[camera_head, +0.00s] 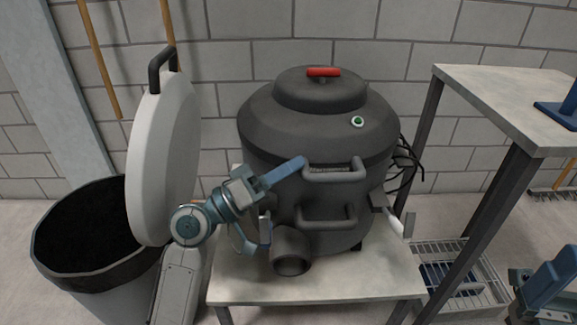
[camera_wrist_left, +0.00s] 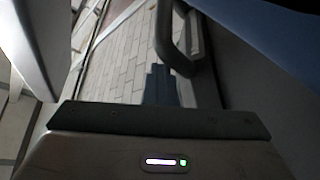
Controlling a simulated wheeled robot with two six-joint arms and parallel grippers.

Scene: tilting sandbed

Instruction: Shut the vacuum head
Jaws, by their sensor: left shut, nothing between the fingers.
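The vacuum's dark grey domed head (camera_head: 270,125) has a red top handle and a green button. It appears to sit level on the drum (camera_head: 330,238); I cannot make out a gap. A grey bar handle (camera_head: 335,175) sticks out at its front. My left gripper (camera_head: 302,163) is shut and empty, its blue tips close to the left end of this handle; I cannot tell if they touch. In the left wrist view the blue fingertips (camera_wrist_left: 160,82) show beside a curved dark bar (camera_wrist_left: 168,35). My right gripper (camera_head: 550,285) is partly cut off at lower right.
The vacuum stands on a low pale table (camera_head: 370,285). A black bin (camera_head: 70,265) stands at left with a raised white round lid (camera_head: 160,150) beside my left arm. A taller table (camera_head: 500,95) and a wire basket (camera_head: 470,285) are at right. A block wall is behind.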

